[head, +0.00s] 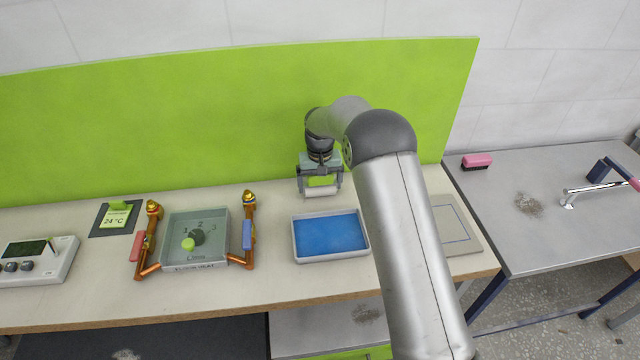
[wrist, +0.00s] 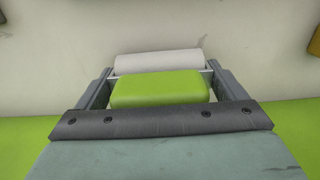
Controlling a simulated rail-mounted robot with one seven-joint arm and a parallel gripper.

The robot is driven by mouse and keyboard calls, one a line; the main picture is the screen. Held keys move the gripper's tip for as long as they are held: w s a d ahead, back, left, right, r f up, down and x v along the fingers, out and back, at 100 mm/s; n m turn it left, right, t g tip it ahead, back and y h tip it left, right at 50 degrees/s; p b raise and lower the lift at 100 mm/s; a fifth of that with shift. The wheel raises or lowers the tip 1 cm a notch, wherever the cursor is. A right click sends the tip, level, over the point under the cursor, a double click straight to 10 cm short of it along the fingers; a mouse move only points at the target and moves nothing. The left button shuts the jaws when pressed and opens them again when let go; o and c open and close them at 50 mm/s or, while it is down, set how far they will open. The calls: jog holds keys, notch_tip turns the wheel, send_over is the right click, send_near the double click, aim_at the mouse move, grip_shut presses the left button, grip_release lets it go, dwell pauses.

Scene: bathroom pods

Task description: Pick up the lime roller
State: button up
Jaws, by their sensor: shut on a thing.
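The lime roller has a lime handle block (wrist: 160,89) and a pale roller sleeve (wrist: 158,61) in the wrist view. In the head view its pale sleeve (head: 322,191) shows below my gripper (head: 320,184), behind the blue tray. My gripper (wrist: 160,78) is shut on the lime roller, with one grey finger at each side of the lime block. The sleeve lies just beyond the block, across the view. I cannot tell whether the roller touches the worktop or hangs slightly above it.
A blue-filled paint tray (head: 330,236) is in front of my gripper. Left stand a clear dial box (head: 195,240), copper pipes (head: 249,225) and a white control unit (head: 36,260). A lime panel (head: 200,120) rises behind. A grey plate (head: 452,224) lies right.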

jog(key=shift+r, duration=0.15)
jog(key=shift+r, duration=0.3)
notch_tip(320, 180, up, 2)
jog(key=shift+r+b, duration=0.15)
jog(key=shift+b, duration=0.3)
jog(key=s+a+r+b, duration=0.4)
jog(key=s+a+r, duration=0.5)
jog(key=s, duration=0.1)
jog(key=shift+a+r, duration=0.4)
jog(key=shift+o, duration=1.2)
jog(key=shift+c, duration=0.6)
